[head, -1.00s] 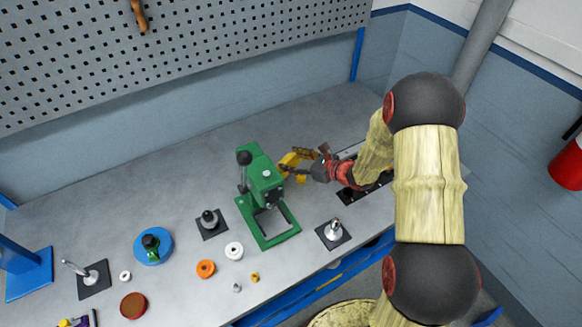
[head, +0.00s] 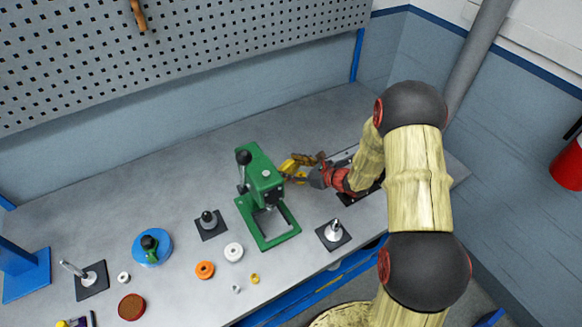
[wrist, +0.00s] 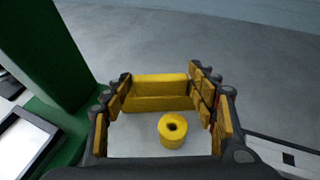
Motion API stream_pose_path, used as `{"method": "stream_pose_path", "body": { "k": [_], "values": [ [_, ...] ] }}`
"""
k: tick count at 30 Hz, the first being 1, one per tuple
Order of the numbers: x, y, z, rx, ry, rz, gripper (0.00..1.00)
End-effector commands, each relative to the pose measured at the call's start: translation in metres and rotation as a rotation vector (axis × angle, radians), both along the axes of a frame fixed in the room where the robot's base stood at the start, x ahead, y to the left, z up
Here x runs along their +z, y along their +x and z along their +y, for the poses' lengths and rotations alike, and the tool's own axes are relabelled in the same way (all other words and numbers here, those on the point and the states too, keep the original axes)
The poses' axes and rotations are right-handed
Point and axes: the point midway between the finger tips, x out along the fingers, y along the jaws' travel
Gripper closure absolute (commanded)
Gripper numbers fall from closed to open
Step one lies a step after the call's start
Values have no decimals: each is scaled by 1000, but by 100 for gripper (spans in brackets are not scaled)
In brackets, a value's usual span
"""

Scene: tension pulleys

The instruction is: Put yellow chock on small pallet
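A yellow block (wrist: 158,92), which looks like the chock, lies on the bench between the far ends of my fingers in the wrist view. In the head view the yellow block (head: 288,165) is partly hidden behind the green press. A yellow ring-shaped piece (wrist: 172,131) stands nearer, also between the fingers; I cannot tell if it is joined to the block. My gripper (wrist: 163,84) is spread open with a finger at each side of the block; contact is unclear. In the head view my gripper (head: 306,164) is right of the press. I cannot make out a small pallet.
The green press (head: 262,190) stands close left of my gripper. A metal pin on a dark plate (head: 333,236) is in front. Orange (head: 204,270) and white (head: 233,252) rings and a blue disc (head: 152,247) lie left. The bench behind is clear.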

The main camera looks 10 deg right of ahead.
Motion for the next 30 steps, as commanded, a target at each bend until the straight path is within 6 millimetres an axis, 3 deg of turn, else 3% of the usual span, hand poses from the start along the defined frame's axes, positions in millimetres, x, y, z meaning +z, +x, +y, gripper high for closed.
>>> {"method": "stream_pose_path", "body": {
  "k": [6, 17, 30],
  "values": [
    [0, 0, 0, 0, 0, 0, 30],
    [4, 0, 0, 0, 0, 0, 30],
    [35, -58, -48, -4, 0, -1, 30]
  ]
}}
